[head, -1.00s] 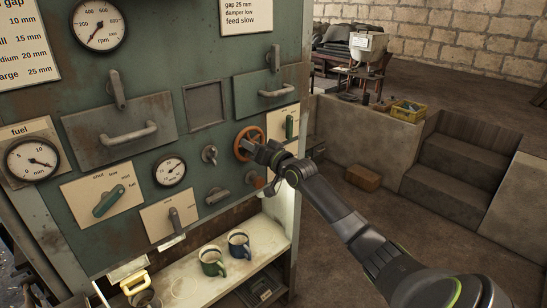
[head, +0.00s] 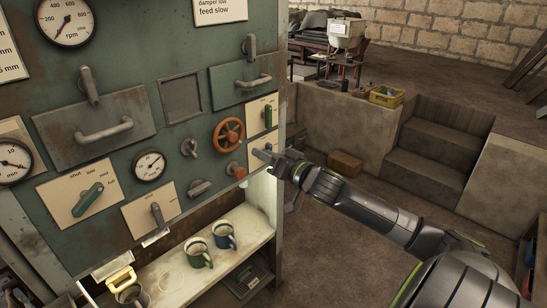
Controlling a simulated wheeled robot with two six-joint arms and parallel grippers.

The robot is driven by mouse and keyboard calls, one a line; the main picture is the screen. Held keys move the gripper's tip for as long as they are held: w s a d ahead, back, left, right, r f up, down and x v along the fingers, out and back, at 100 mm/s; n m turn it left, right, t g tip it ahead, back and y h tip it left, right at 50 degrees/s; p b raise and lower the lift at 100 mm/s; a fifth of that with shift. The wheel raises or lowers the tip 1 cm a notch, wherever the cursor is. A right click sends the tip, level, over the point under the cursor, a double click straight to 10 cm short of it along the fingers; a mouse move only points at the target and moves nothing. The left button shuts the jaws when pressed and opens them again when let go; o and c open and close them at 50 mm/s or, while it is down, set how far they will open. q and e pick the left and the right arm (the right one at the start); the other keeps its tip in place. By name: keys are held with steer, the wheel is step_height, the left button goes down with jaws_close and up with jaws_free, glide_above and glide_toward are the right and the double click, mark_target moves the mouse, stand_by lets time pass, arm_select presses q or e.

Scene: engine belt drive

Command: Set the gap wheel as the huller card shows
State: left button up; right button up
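The orange-red spoked hand wheel (head: 229,134) sits on the green machine panel, right of centre. The white card (head: 219,10) at the top edge reads "damper low, feed slow"; its upper lines are cut off. A second card (head: 8,62) at the left edge shows only ends of lines with "mm". My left gripper is not in view.
A small round gauge (head: 150,165) is left of the wheel; its figures are unreadable. Mugs (head: 198,253) stand on the shelf below. Open floor lies to the right.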

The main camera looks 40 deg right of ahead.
steer(key=shift+s, duration=1.15)
steer(key=shift+d, duration=0.1)
stand_by(0.8)
